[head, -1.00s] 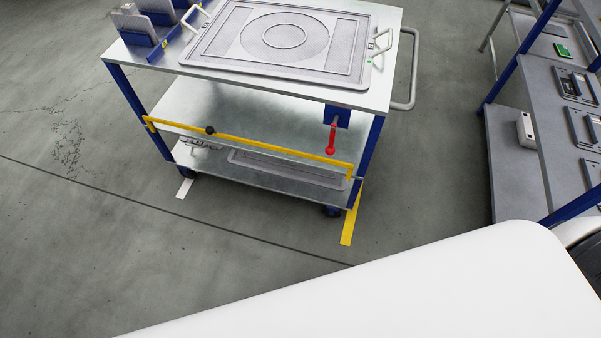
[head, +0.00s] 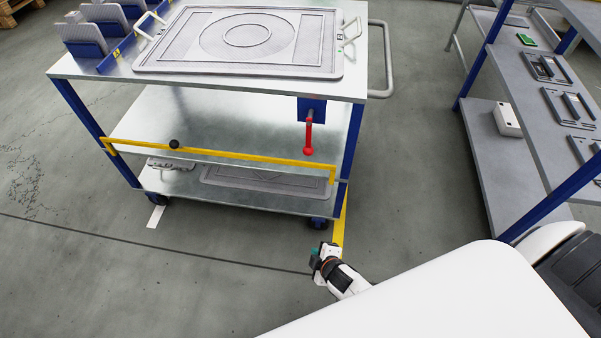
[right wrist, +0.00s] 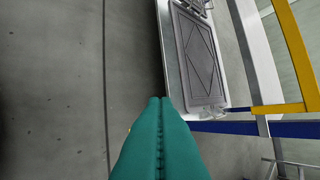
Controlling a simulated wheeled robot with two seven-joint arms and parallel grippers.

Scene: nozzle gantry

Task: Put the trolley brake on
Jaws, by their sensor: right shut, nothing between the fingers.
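The trolley (head: 225,116) has blue legs and metal shelves. A red lever (head: 308,138) hangs down from a blue bracket (head: 312,106) under the top shelf, near the right front leg. A yellow bar (head: 235,155) with a black knob runs across the trolley's front, below the lever. My right gripper (head: 318,254) is low in front of the trolley's right front corner, well below the lever and apart from it. In the right wrist view its teal fingers (right wrist: 160,101) are shut together with nothing between them. My left gripper is out of view.
A large grey tray (head: 290,71) lies on the trolley top, with blue racks to its left. Another tray (right wrist: 199,60) is on the bottom shelf. A shelf unit (head: 535,135) with parts stands at right. The floor (head: 130,290) in front is clear.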

